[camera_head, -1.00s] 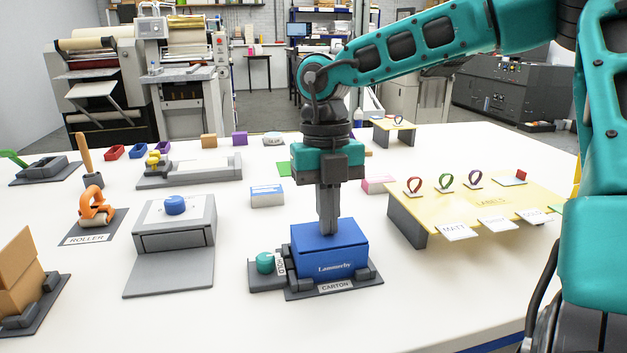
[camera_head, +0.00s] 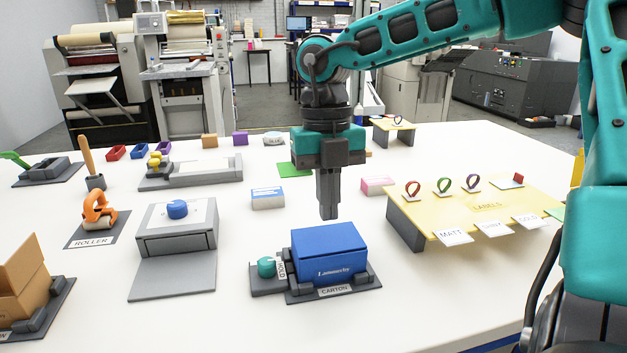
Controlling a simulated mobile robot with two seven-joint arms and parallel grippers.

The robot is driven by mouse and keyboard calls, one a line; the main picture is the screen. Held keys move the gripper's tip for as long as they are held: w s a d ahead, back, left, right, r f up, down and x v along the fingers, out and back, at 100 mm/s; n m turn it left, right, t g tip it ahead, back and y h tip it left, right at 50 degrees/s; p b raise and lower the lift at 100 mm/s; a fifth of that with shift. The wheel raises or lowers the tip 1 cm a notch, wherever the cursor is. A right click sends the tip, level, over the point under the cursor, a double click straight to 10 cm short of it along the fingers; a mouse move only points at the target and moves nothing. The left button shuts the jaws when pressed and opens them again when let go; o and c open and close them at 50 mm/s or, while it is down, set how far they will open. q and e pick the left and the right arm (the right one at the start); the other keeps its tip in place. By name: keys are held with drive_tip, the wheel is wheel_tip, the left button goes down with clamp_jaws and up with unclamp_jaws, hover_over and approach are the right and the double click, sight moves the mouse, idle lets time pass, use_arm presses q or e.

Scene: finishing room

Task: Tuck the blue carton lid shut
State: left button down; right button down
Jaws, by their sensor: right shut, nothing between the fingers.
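The blue carton (camera_head: 330,267) sits in a dark grey holder labelled CARTON (camera_head: 372,281), in the lower middle of the head view. Its blue lid (camera_head: 328,239) lies over the top and looks flat and closed; whether its front flap is fully tucked cannot be told. My right gripper (camera_head: 328,216) points straight down above and behind the lid, shut and empty, with a small gap to the carton. A teal knob (camera_head: 266,266) with a HOLD label stands at the holder's left side. My left gripper is not in view.
A grey box-like device with a blue knob (camera_head: 177,208) stands to the left. A yellow labels stand (camera_head: 487,207) with several loops is at the right. A brown carton (camera_head: 22,280) is at far left. White table (camera_head: 230,318) is clear in front of the holder.

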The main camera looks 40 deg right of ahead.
wheel_tip(320, 180, up, 6)
drive_tip(key=p, duration=0.4)
drive_tip(key=shift+r, duration=0.25)
idle(0.3)
